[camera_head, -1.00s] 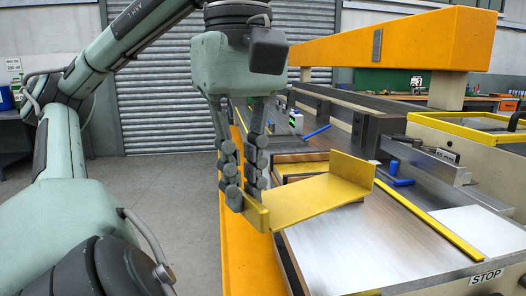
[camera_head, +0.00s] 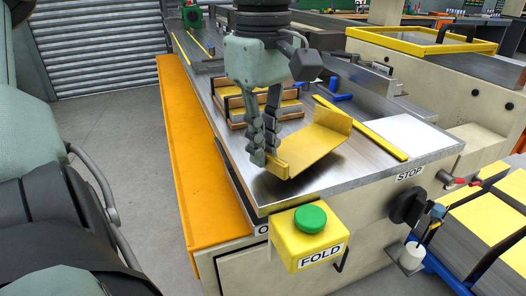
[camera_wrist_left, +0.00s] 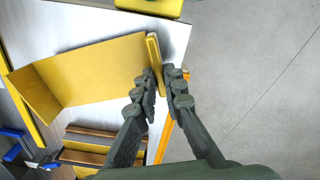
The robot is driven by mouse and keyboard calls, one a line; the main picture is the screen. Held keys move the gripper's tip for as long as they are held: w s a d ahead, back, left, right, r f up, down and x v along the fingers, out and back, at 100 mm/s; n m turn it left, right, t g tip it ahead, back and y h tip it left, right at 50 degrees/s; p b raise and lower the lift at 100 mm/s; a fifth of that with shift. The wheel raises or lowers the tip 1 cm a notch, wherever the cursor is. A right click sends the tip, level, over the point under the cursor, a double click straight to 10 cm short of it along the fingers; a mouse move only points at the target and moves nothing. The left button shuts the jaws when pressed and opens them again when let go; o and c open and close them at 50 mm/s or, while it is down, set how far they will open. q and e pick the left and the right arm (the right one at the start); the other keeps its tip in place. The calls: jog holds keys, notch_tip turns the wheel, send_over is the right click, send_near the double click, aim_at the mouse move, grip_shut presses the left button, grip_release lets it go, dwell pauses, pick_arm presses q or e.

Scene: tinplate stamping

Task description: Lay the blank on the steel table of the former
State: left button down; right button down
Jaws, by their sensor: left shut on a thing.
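The blank is a yellow sheet (camera_head: 312,143) with a raised flange at each end, seen in the head view over the near part of the steel table (camera_head: 345,174). My left gripper (camera_head: 266,155) is shut on its left flange, at the table's left side. In the left wrist view the fingers (camera_wrist_left: 158,75) pinch the flange of the blank (camera_wrist_left: 95,68), with the steel surface (camera_wrist_left: 60,25) below. The blank looks slightly tilted; whether its underside touches the table I cannot tell. My right gripper is not in view.
A wooden rack (camera_head: 232,104) with yellow pieces lies behind the gripper. A yellow strip (camera_head: 362,129) and a white panel (camera_head: 394,132) lie to the right. A green FOLD button (camera_head: 310,218) is at the front; an orange panel (camera_head: 190,150) runs along the left.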

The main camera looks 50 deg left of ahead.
pick_arm(q)
jog(key=shift+f, duration=0.95)
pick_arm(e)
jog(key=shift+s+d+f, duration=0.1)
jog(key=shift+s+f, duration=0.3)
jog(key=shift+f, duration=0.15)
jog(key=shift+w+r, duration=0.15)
pick_arm(q)
jog(key=shift+f, duration=0.15)
jog(key=c, duration=2)
grip_release()
jog(key=shift+c, duration=0.2)
jog(key=o, duration=0.4)
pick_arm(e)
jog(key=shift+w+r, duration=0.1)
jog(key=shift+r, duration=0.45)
